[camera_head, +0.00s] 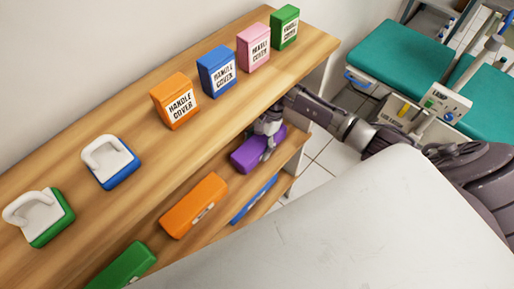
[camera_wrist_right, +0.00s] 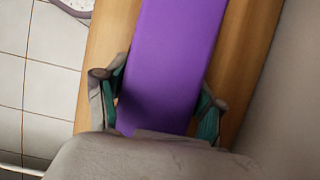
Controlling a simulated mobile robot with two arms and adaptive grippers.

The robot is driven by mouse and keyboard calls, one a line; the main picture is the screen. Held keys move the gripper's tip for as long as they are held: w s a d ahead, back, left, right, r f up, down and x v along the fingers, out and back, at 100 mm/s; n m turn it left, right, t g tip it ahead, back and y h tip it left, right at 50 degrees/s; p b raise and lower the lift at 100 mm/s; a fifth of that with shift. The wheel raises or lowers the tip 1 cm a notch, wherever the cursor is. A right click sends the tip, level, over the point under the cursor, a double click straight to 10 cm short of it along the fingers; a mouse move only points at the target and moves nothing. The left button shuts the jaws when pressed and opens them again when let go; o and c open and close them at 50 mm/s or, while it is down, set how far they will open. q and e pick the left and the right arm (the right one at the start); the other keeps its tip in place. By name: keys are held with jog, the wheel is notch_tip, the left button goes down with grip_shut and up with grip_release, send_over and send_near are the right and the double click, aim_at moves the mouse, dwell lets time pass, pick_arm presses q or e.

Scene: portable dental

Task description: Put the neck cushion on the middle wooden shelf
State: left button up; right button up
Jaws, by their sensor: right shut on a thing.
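The purple neck cushion (camera_head: 251,152) is a long block at the right end of the middle wooden shelf (camera_head: 291,150), below the top shelf's front edge. My right gripper (camera_head: 268,142) reaches in from the right and is shut on the purple cushion. In the right wrist view the cushion (camera_wrist_right: 172,62) lies between the two fingers (camera_wrist_right: 157,102), with the wooden shelf board (camera_wrist_right: 108,40) behind it. I cannot tell whether the cushion rests fully on the board. My left gripper is not in view.
An orange block (camera_head: 195,205) and a green block (camera_head: 122,266) lie left of the cushion. A blue block (camera_head: 254,199) is lower down. The top shelf (camera_head: 140,125) holds several handle cover boxes and two white-handled items. A white surface (camera_head: 350,230) fills the front.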

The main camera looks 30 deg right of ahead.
aim_at(259, 140)
jog(key=shift+w, duration=0.1)
jog(key=shift+f, duration=0.1)
jog(key=o, duration=1.3)
jog(key=shift+r, duration=0.3)
jog(key=p+v, duration=0.2)
jog(key=v, duration=0.5)
jog(key=shift+r, duration=0.15)
